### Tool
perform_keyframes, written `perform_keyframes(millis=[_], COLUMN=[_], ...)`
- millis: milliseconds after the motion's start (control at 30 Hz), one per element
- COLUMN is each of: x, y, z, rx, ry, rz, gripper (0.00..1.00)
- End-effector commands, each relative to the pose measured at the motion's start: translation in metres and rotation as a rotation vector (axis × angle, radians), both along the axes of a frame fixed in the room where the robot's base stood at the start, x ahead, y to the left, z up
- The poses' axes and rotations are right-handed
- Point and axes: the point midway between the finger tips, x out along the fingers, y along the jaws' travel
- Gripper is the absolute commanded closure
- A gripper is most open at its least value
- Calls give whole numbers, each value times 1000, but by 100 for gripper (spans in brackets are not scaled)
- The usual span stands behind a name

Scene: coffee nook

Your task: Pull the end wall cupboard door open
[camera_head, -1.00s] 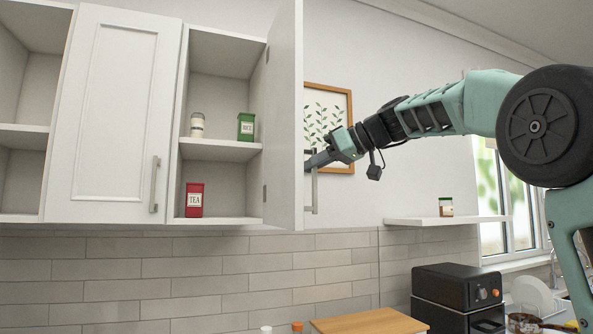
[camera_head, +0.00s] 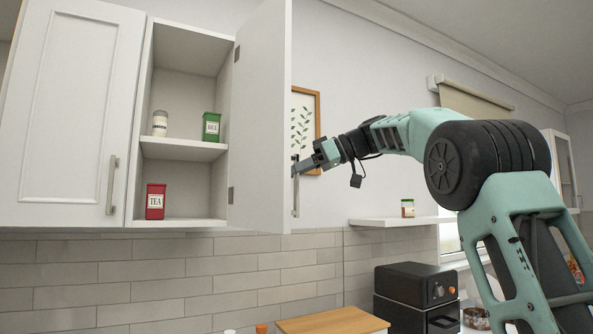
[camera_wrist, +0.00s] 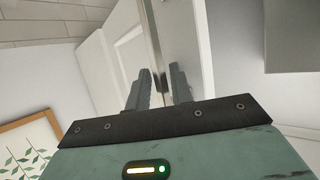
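The end wall cupboard door (camera_head: 262,120) is white and stands swung well out from its cupboard, showing its inner face. The cupboard's open shelves (camera_head: 185,150) show to its left. The door's upright metal handle (camera_head: 296,202) is on the outer face near the free edge. My gripper (camera_head: 297,169) is at the handle's upper part. In the wrist view the two grey fingers (camera_wrist: 159,82) lie on either side of the handle and appear closed on it; the exact contact is hard to see. The door's panelled outer face (camera_wrist: 128,45) is also there.
A red tea tin (camera_head: 155,202), a green tin (camera_head: 211,127) and a pale jar (camera_head: 160,123) stand inside the cupboard. A framed leaf picture (camera_head: 305,125) hangs behind the door. A small shelf (camera_head: 400,221) and a dark coffee machine (camera_head: 415,297) are at right.

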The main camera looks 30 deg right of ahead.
Motion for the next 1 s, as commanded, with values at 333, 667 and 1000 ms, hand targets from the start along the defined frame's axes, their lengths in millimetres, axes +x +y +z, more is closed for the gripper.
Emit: perform_keyframes(millis=[333, 667, 1000], x=[-1, -27, -75], y=[0, -34, -90], z=[0, 17, 49], rx=[2, 2, 1], ry=[1, -1, 0], rz=[1, -4, -4], gripper=[68, 68, 68])
